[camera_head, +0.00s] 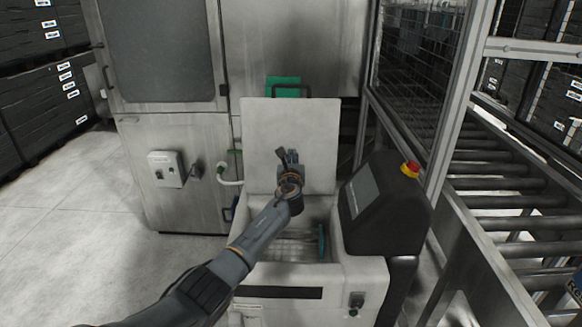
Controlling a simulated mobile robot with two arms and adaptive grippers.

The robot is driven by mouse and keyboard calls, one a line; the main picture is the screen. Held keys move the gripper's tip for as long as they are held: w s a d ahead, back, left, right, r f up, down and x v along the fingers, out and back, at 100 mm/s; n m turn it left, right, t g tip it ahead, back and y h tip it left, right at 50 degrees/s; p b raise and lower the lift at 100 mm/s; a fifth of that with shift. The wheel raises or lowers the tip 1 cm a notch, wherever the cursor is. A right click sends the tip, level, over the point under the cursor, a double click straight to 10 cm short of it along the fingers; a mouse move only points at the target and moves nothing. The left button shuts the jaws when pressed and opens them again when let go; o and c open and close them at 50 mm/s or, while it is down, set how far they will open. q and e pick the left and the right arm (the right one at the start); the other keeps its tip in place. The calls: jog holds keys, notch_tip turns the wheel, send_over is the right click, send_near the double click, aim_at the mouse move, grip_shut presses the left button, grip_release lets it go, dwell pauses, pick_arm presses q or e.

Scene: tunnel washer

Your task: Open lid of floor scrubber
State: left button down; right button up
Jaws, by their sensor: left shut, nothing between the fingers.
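The floor scrubber (370,273) stands in front of me, a pale machine with a black control console (392,205) on its right. Its pale flat lid (291,126) stands upright at the back, and the tank opening below it shows a green part inside. My left gripper (287,156) is shut and empty, in front of the lid's lower middle. I cannot tell whether it touches the lid. My left arm crosses over the tank opening and hides part of it.
A metal washer cabinet (180,60) with a small switch box (166,169) stands behind the scrubber. A wire fence (420,70) and a roller conveyor (500,171) run along the right. Dark stacked crates (45,100) stand at the left. The floor (70,235) at the left is clear.

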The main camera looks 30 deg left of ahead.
pick_arm(q)
jog(key=p+v, duration=0.8)
jog(key=v, duration=0.4)
jog(key=shift+s+d+p, duration=0.2)
jog(key=shift+s+p, duration=0.1)
jog(key=shift+p, duration=0.1)
